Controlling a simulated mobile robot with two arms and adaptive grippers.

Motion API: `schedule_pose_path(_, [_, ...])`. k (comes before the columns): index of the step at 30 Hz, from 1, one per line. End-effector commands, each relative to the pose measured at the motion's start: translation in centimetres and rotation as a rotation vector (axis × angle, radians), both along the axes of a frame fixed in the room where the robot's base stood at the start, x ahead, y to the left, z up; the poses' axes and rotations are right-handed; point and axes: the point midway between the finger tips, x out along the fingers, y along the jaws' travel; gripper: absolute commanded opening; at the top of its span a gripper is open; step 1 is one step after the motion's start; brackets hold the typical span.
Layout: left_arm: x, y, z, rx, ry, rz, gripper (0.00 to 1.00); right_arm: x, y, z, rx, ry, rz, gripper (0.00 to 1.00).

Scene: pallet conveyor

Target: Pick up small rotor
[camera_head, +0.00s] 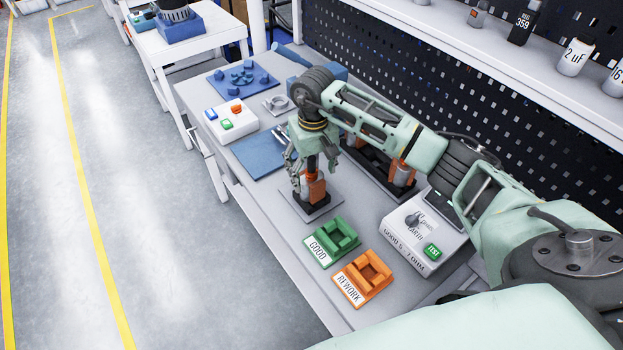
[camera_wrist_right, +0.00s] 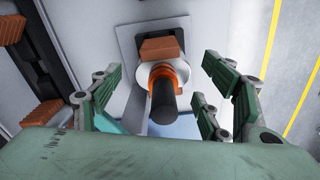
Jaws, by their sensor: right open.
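The small rotor, a dark shaft with a copper-orange band (camera_wrist_right: 163,100), stands in a small fixture with an orange block (camera_wrist_right: 160,48). In the head view the fixture (camera_head: 316,192) sits on the bench, and the rotor is mostly hidden by my gripper. My right gripper (camera_head: 308,168) points down over the fixture. In the wrist view its green fingers (camera_wrist_right: 160,82) are spread apart, one side left and the other right of the rotor, with gaps showing. My left gripper is not in view.
A green GOOD tray (camera_head: 332,240) and an orange REWORK tray (camera_head: 363,277) lie nearer on the bench. A white tester box (camera_head: 425,240) stands to the right. Another fixture with an orange part (camera_head: 403,172) is behind. A blue mat (camera_head: 257,153) and button box (camera_head: 232,120) lie left.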

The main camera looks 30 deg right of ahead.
Motion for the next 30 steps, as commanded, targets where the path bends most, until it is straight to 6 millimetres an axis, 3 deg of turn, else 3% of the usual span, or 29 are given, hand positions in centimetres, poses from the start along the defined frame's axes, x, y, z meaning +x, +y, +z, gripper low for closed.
schedule_pose_path(4, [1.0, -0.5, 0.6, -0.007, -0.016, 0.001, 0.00, -0.1, 0.0, -1.1, 0.000, 0.001, 0.000, 0.70])
schedule_pose_path(11, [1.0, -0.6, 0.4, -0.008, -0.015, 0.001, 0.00, 0.0, 0.0, -1.3, 0.000, -0.001, 0.000, 0.68])
schedule_pose_path(30, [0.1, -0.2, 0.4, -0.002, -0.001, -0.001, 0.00, 0.0, -0.1, -1.2, -0.003, -0.001, -0.001, 0.12])
